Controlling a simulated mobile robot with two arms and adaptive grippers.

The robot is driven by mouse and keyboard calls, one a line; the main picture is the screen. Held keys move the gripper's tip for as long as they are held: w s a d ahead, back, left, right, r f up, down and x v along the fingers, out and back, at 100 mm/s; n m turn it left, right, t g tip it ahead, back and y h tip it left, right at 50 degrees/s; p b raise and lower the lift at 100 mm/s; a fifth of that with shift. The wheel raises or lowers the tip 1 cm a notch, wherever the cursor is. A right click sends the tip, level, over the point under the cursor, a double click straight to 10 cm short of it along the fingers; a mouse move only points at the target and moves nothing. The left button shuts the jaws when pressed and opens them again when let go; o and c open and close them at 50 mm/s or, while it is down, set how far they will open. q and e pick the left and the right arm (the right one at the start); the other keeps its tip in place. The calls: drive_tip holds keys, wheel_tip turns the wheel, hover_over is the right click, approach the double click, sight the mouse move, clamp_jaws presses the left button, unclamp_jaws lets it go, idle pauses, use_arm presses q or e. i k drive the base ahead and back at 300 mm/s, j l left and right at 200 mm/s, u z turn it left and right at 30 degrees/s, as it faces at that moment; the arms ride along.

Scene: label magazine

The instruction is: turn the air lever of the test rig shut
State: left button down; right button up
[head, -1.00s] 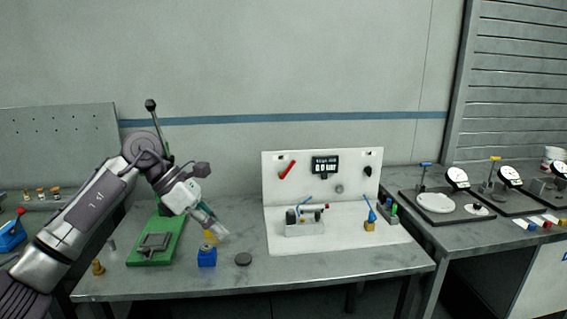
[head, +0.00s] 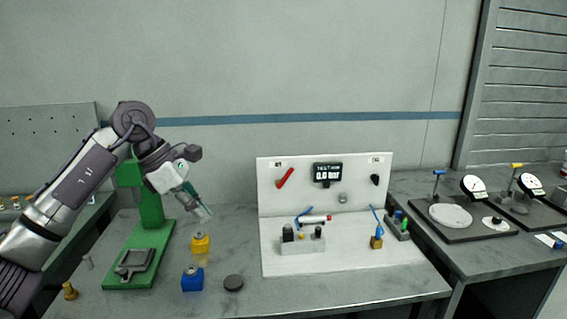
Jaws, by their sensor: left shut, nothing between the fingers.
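The test rig is a white panel (head: 352,200) with a white base plate (head: 350,258) on the bench. A red lever (head: 285,178) sits at the panel's upper left, slanting up to the right under a small label that I cannot read. A black knob (head: 375,179) is at the panel's upper right, and a black display (head: 328,173) between them appears to read 0.0 bar. My left gripper (head: 203,212) is shut and empty, pointing down and to the right, left of the rig and apart from it. My right gripper is not in view.
A yellow block (head: 200,243), a blue block (head: 193,279) and a dark disc (head: 233,283) stand below my left gripper. A green press (head: 150,206) is left of it. A grey fixture (head: 303,246) and a blue-handled valve (head: 377,232) occupy the base plate. Dial gauges stand right.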

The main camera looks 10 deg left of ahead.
sight(279, 183)
drive_tip(key=i, duration=1.55)
